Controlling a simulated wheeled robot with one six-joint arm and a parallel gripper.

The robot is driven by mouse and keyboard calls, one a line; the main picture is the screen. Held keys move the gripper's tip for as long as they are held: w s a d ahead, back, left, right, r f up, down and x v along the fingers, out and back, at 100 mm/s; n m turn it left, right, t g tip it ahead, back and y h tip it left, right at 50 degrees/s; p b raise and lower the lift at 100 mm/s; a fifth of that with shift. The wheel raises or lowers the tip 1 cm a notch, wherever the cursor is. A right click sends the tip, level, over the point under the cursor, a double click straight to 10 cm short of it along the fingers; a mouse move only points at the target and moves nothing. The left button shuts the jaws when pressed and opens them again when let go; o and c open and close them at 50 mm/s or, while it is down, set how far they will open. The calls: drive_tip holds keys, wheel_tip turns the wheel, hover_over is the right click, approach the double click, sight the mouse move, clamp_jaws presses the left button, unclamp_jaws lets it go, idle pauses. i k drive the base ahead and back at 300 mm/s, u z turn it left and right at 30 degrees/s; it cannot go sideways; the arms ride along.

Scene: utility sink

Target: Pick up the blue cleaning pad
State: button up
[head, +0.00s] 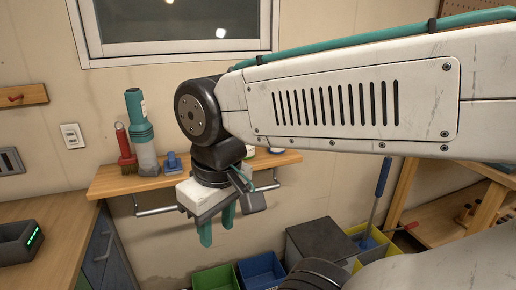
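A small blue object, which looks like the cleaning pad (172,163), rests on the wooden wall shelf (120,184) below the window. It has a raised part on top. My gripper (217,231) points down, with its two teal fingers apart and nothing visible between them. It is to the right of the pad and lower in the picture, apart from it. The gripper's wrist and body cover part of the shelf to the right of the pad.
A teal-and-grey bottle (141,132) and a red-handled brush (125,150) stand left of the pad. Round lids or tins lie behind my wrist. A metal rail (155,211) runs under the shelf. Green and blue bins (260,270) stand below. A wooden counter (50,225) is at left.

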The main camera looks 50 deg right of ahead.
sight(173, 166)
drive_tip(key=z, duration=1.95)
drive_tip(key=k, duration=0.9)
drive_tip(key=u, duration=1.05)
drive_tip(key=i, duration=0.95)
drive_tip(key=z, duration=0.05)
